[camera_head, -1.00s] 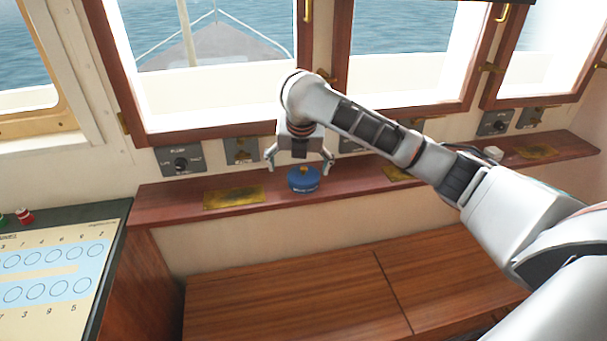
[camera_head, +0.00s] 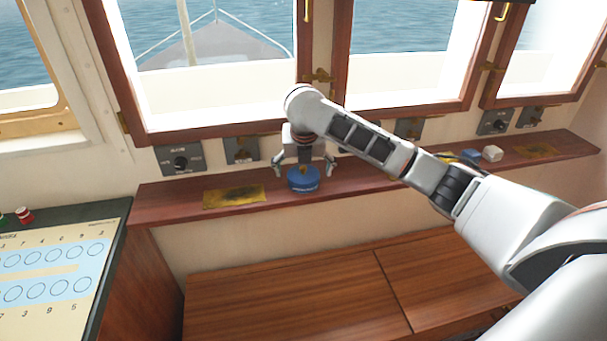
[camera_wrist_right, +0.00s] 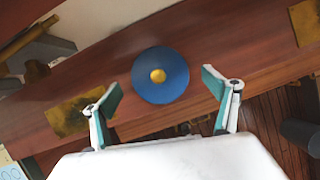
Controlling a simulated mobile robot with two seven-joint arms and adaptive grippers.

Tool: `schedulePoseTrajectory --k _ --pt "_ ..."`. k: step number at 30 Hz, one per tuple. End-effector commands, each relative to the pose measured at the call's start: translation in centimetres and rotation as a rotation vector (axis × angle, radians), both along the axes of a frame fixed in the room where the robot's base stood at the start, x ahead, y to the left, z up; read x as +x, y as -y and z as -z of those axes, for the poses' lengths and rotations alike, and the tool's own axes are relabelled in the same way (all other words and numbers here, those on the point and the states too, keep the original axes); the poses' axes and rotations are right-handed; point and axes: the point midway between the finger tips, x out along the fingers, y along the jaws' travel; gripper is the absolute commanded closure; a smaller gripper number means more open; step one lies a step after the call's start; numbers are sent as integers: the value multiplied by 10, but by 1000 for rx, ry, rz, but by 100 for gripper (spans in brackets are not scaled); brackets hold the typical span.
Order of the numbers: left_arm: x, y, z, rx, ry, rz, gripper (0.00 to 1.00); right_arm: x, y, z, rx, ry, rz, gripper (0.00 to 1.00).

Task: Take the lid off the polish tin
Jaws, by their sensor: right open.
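The blue polish tin (camera_head: 303,181) stands upright on the wooden ledge below the window. In the right wrist view its round blue lid (camera_wrist_right: 160,76) shows from above, with a small yellow knob (camera_wrist_right: 158,76) in the middle. My right gripper (camera_head: 304,169) is open above the tin, with a finger to each side. In the wrist view the gripper's fingertips (camera_wrist_right: 163,84) are spread wider than the tin and do not appear to touch it. The knob is hidden by the gripper in the head view. My left gripper is not in view.
The narrow ledge (camera_head: 165,206) holds a brass plate (camera_head: 234,196) left of the tin. A blue item (camera_head: 471,156) and a white item (camera_head: 492,153) stand further right. Grey switch panels (camera_head: 181,161) line the wall behind. A wooden bench (camera_head: 290,290) lies below.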

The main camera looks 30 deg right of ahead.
Motion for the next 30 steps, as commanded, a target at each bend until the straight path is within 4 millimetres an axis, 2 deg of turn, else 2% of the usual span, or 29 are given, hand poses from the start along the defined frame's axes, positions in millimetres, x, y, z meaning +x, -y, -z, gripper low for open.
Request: schedulePoseTrajectory --k 5,9,10,28,30 --pt "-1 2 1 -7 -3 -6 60 0 0 0 0 0 0 13" --pt "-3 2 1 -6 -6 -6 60 0 0 0 0 0 0 50" --pt "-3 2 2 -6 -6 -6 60 0 0 0 0 0 0 53" --pt "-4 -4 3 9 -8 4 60 0 0 -2 0 -2 1 55" --pt "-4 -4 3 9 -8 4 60 0 1 -6 0 -1 1 65"
